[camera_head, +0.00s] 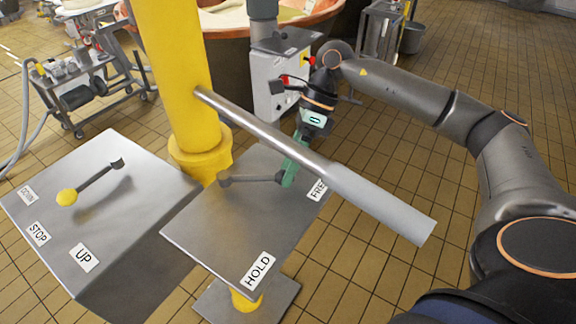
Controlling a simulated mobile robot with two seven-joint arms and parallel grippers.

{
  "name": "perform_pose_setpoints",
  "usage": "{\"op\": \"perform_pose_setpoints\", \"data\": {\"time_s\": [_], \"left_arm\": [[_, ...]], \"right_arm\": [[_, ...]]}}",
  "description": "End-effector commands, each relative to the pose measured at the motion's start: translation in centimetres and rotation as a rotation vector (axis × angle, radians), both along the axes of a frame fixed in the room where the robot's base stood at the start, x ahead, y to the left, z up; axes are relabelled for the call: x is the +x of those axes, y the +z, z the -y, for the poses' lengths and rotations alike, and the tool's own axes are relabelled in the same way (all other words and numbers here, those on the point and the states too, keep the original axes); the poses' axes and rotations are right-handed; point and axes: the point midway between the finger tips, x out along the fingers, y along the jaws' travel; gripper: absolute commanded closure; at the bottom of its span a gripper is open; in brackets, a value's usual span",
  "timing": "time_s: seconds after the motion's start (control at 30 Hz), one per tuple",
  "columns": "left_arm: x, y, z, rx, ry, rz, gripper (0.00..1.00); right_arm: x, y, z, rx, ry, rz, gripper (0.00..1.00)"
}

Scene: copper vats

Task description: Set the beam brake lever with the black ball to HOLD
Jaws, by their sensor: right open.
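The beam brake lever (250,179) is a thin dark bar on a grey metal plate (220,222). It runs right from its pivot towards the FREE label (317,190), which is partly covered by the grey bar. The HOLD label (258,271) is at the plate's near corner. My right gripper (288,177), with green fingers, is open at the lever's right end. I cannot make out the black ball; the fingers seem to cover it. I cannot tell whether they touch the lever. My left gripper is not in view.
A thick grey bar (330,175) slants from the yellow column (180,80) across the plate, in front of my right gripper. A second panel (130,225) on the left has a yellow-ball lever (68,197). A white control box (270,85) stands behind. Tiled floor is clear at right.

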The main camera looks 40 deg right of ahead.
Motion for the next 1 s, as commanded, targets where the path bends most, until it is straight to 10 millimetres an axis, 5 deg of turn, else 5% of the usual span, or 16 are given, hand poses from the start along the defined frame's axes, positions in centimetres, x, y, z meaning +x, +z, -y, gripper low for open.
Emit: {"op": "perform_pose_setpoints", "data": {"time_s": [0.4, 1.0], "left_arm": [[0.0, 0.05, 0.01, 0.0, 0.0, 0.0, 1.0], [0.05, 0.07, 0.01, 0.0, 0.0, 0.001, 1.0]], "right_arm": [[-0.07, -0.67, -0.43, 0.001, 0.0, 0.0, 0.33], [-0.06, -0.62, -0.42, 0.001, 0.0, 0.001, 1.0]]}}
